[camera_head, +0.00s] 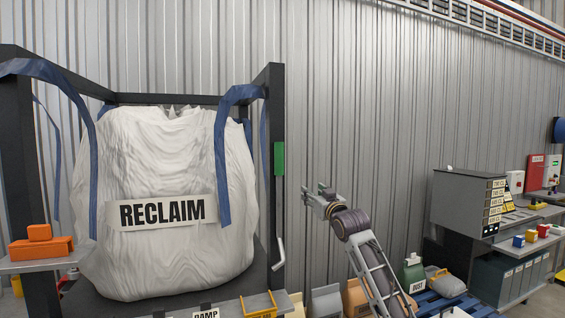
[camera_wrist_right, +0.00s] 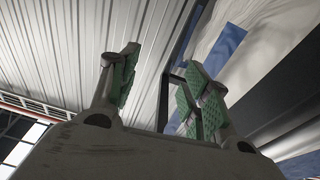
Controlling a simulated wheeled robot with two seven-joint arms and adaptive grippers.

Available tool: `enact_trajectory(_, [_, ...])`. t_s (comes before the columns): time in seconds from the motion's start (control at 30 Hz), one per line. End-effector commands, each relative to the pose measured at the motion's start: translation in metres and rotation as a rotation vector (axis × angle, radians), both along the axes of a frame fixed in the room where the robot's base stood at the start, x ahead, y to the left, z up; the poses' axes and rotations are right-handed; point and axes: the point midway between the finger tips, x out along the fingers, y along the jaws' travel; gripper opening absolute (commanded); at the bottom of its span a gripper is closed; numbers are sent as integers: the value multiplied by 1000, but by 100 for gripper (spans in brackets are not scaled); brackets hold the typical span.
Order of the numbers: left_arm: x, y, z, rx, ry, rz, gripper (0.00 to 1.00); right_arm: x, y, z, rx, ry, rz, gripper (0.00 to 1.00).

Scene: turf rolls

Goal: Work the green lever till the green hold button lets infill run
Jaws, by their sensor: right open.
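A green upright block (camera_head: 279,158) is fixed on the right post of the dark frame. Whether it is the lever or the hold button I cannot tell. A pale bent handle (camera_head: 279,257) sits low on the same post; no green shows on it. My right gripper (camera_head: 313,191) is open and empty, to the right of the post and a little lower than the green block, apart from both parts. In the right wrist view its green-padded fingers (camera_wrist_right: 165,88) stand apart with nothing between them. My left gripper is not in view.
A white bulk bag (camera_head: 165,260) marked RECLAIM hangs by blue straps in the dark frame (camera_head: 180,99). Orange blocks (camera_head: 42,246) lie on a shelf at left. A grey cabinet (camera_head: 460,203) and benches stand at right. Containers crowd the floor below my right arm.

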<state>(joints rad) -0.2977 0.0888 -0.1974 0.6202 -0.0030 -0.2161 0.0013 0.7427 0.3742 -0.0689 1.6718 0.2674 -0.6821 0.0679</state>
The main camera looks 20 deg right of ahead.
Motion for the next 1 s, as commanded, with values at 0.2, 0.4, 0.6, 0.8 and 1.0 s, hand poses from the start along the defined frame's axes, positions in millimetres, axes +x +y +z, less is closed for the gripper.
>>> enact_trajectory(0.2, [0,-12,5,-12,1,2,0,-55,28,83,17,-59,62,48])
enact_trajectory(0.4, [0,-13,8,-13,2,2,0,-110,55,126,26,-66,125,48])
enact_trajectory(0.6, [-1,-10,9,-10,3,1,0,-163,84,141,32,-15,188,48])
enact_trajectory(0.8, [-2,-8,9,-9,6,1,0,-191,99,126,44,82,218,48])
enact_trajectory(1.0, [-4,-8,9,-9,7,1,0,-196,101,115,57,139,219,48])
